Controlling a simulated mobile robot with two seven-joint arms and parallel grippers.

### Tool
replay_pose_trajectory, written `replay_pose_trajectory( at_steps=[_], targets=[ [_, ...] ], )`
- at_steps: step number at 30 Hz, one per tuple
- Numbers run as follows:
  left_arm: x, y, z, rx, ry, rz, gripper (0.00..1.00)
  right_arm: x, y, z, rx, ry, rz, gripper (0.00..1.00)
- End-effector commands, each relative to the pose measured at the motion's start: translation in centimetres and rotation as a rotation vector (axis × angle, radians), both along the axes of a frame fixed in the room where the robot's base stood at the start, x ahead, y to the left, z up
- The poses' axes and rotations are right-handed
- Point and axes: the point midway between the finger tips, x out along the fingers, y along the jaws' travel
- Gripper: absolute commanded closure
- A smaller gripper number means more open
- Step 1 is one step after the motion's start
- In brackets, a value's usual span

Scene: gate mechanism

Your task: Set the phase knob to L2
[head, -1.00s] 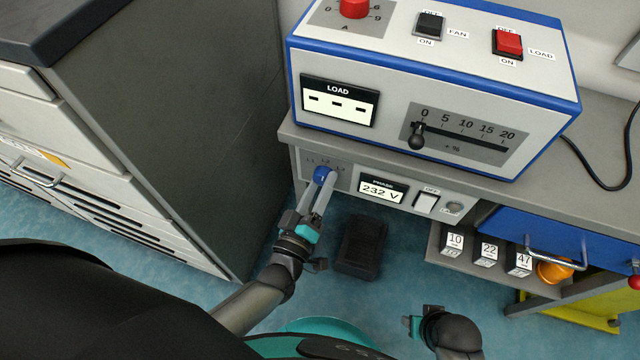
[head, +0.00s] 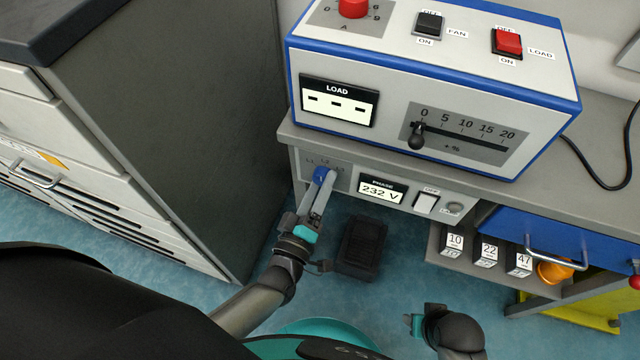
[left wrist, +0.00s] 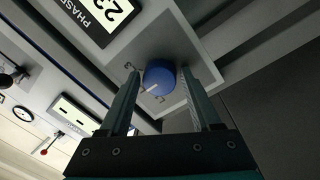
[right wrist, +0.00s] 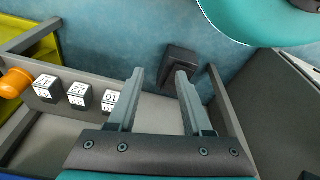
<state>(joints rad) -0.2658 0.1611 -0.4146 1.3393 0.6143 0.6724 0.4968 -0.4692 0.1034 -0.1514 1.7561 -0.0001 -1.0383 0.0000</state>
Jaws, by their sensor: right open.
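The blue phase knob (head: 320,174) sits on the grey panel under the bench top, left of the phase display (head: 381,190), which reads 232 V. In the left wrist view, the knob (left wrist: 159,75) has a white pointer line slanting to the lower left, among the printed position labels. I cannot tell exactly which label it meets. My left gripper (left wrist: 160,77) is open, one finger on each side of the knob, with a thin gap showing at each side. In the head view, its fingers (head: 325,185) partly cover the knob. My right gripper (right wrist: 160,75) is open and empty, away from the panel.
A switch (head: 426,202) is right of the display. Above stands the blue-edged load box (head: 530,125) with a slider (head: 416,140). A dark cabinet (head: 200,100) is close on the left. Numbered blocks (head: 486,252) and an orange item (head: 553,271) sit on the lower shelf.

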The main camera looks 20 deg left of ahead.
Motion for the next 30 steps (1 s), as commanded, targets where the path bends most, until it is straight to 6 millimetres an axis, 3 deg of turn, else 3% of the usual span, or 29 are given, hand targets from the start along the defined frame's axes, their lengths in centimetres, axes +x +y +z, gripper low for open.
replay_pose_trajectory(
  at_steps=[4, 12, 16, 19, 30],
  targets=[
    [0.0, 0.0, 0.0, 0.001, 0.0, 0.0, 0.18, 0.0, 0.0, -0.1, 0.0, 0.001, 0.0, 0.5],
    [-0.1, 0.0, 0.0, 0.001, 0.0, 0.0, 0.17, -0.1, 0.0, -0.1, 0.0, 0.001, 0.0, 0.5],
    [-1.1, 0.1, 0.0, 0.001, 0.003, -0.001, 0.17, -0.1, 0.0, 0.1, 0.0, -0.002, 0.0, 0.5],
    [-2.8, 0.2, -0.1, 0.0, 0.005, -0.002, 0.17, -1.2, -0.3, -1.2, -0.006, 0.027, 0.002, 0.5],
    [-11.5, 0.8, -0.6, 0.001, 0.005, -0.001, 0.17, -2.1, -1.2, -3.8, -0.017, 0.029, 0.005, 0.5]
  ],
)
